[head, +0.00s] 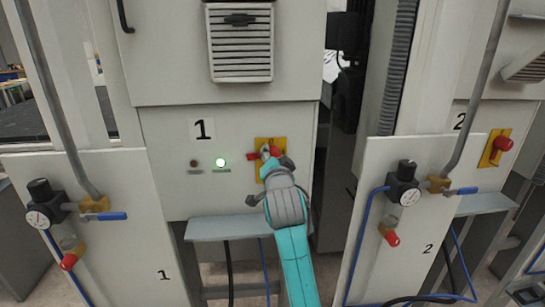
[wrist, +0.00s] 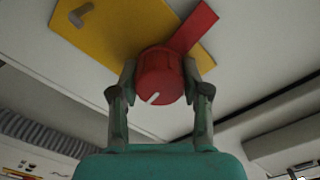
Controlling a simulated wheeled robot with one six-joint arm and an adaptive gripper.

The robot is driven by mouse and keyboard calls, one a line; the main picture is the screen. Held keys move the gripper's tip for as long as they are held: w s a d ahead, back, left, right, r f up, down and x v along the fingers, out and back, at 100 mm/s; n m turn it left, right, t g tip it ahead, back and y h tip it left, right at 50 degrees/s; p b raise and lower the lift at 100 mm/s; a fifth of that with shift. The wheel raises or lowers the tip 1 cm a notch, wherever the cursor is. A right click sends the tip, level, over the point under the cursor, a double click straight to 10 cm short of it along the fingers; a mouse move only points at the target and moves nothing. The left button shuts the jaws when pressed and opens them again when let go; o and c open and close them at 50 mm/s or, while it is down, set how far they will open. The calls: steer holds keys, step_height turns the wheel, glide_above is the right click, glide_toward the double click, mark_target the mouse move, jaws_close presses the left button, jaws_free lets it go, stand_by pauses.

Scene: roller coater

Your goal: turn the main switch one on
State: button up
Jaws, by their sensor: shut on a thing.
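The main switch one is a red rotary knob with a red handle (head: 253,156) on a yellow plate (head: 262,142), right of the label "1" on the left cabinet. In the wrist view the round knob (wrist: 158,80) has a white mark pointing to the lower left, and its handle (wrist: 196,28) points to the upper right. My gripper (wrist: 160,74) is shut on the knob, one finger on each side. In the head view my gripper (head: 272,166) covers part of the knob.
A grey ledge (head: 230,228) juts out below. Cabinet 2 has its own red switch (head: 502,144). Pressure gauges (head: 403,188) stand on both lower panels.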

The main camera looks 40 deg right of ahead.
steer(key=shift+m, duration=0.9)
steer(key=o, duration=1.1)
steer(key=shift+o, duration=0.2)
steer(key=v, duration=1.2)
